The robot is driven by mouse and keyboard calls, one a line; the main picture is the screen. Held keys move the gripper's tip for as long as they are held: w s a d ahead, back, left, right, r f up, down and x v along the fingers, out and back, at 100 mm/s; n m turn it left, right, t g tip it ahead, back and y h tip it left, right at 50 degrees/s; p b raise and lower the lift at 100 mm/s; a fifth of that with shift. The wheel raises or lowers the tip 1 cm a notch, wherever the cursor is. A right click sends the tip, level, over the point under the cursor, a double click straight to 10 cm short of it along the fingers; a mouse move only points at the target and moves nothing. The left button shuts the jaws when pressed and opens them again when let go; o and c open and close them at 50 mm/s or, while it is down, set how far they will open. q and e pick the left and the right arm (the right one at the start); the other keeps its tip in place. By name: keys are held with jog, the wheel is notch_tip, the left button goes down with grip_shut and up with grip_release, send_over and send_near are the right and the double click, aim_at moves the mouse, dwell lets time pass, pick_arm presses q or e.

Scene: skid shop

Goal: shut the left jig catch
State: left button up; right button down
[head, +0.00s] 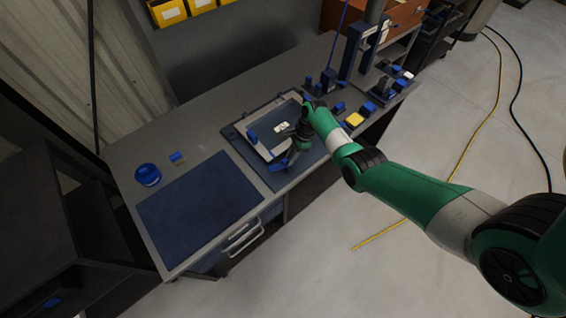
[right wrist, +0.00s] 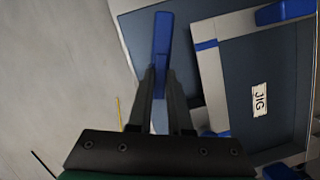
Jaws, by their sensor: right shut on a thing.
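The jig is a pale frame (right wrist: 212,90) around a dark panel with a white "JIG" label (right wrist: 259,99); in the head view the label (head: 281,128) shows near its middle. My right gripper (right wrist: 163,78) is shut on a blue catch lever (right wrist: 162,40) beside the frame's near edge. In the head view that blue lever (head: 278,164) shows just below my right gripper (head: 290,152). A second blue lever (head: 252,137) is on the frame's left side, free of any gripper. My left gripper is not in view.
The jig sits on a grey bench (head: 130,150). A dark blue mat (head: 200,205) lies left of it, with a blue round container (head: 148,175) beyond.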

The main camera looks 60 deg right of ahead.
jog(key=shift+s+f, duration=0.1)
jog(key=shift+f, duration=0.15)
jog(key=shift+a+r+m+p, duration=0.1)
jog(key=shift+r+m+p, duration=0.05)
jog(key=shift+m+p, duration=0.7)
jog(key=shift+s+m+t+h+p, duration=0.1)
jog(key=shift+m+t+h+p, duration=0.3)
jog(key=shift+m+p, duration=0.8)
jog(key=shift+a+m+p, duration=0.1)
jog(key=shift+m+p, duration=0.25)
jog(key=shift+p, duration=0.4)
jog(key=shift+f, duration=0.2)
